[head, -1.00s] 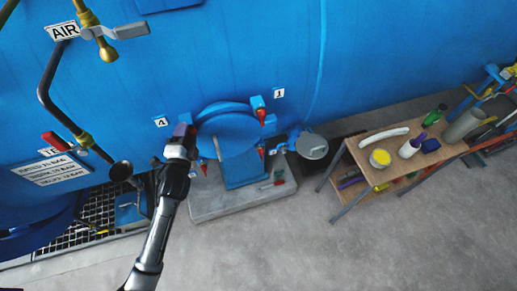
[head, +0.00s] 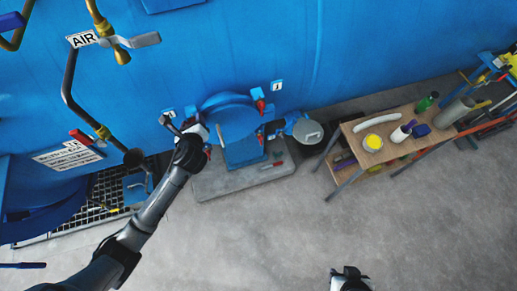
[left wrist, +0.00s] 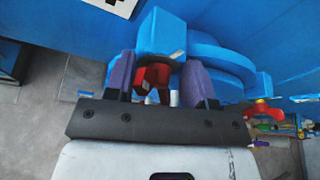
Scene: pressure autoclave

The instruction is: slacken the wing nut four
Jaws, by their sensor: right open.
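Wing nut four is red and shows in the left wrist view (left wrist: 152,76), below a blue lug (left wrist: 162,34). My left gripper (left wrist: 158,82) has its two purple fingers on either side of it, with a gap visible at the right finger. In the head view my left gripper (head: 181,124) is at the upper left of the round blue door (head: 232,122), beside the partly covered number 4 label (head: 168,113), and hides the nut there. My right gripper (head: 350,279) shows only partly at the bottom edge, away from the door.
Other red wing nuts sit around the door, one near label 1 (head: 277,86). A concrete step (head: 245,178) lies below. A table (head: 355,140) with bottles and a yellow-topped tub (head: 373,143) stands right. An AIR pipe (head: 68,80) hangs left. The floor in front is clear.

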